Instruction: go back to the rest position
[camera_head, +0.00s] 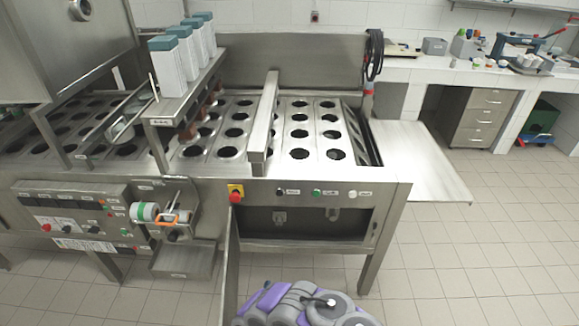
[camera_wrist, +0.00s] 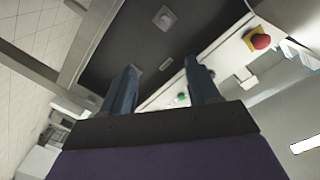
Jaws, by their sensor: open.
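My gripper (camera_wrist: 160,88) shows in the wrist view as two blue-grey fingers set apart, with nothing between them. Behind the fingers is the dark open compartment (camera_wrist: 165,40) in the front of the filling machine. In the head view, my folded purple and grey arm (camera_head: 305,304) is at the bottom centre, in front of the machine. The fingers cannot be made out in that view.
The steel cup filler (camera_head: 400,192) spans the left and middle. Its open compartment (camera_head: 305,222) has a door (camera_head: 231,270) swung outward beside my arm. A red emergency button (camera_head: 236,194) sits above. A steel shelf (camera_head: 420,160) juts right. Tiled floor at right (camera_head: 500,250) is clear.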

